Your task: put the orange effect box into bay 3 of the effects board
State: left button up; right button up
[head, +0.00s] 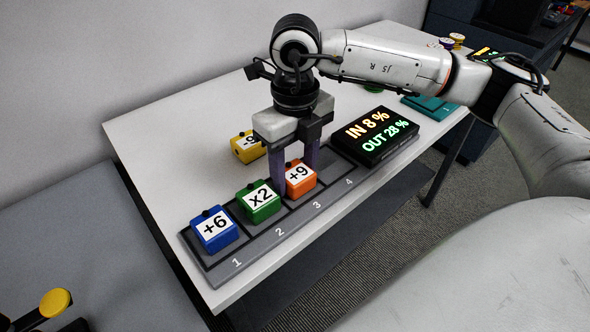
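The orange effect box (299,180), marked +9, is at bay 3 of the effects board (231,272), upright and in line with its neighbours. I cannot tell whether it is fully down on the bay floor. My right gripper (295,176) points straight down over it, with one purple finger close against its left side and the other at its far right side, partly hidden behind it. The fingers stand about a box width apart and look shut on it. The bay 3 label (317,205) shows in front of the box.
A blue box (214,231) marked +6 is in bay 1, a green box (260,202) marked x2 in bay 2. Bay 4 looks empty. A yellow box (243,150) stands behind the board.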

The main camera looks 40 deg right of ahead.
aim_at(295, 171)
jog(key=shift+o, duration=1.4)
notch_tip(295, 171, up, 12)
jog(key=shift+r, duration=0.2)
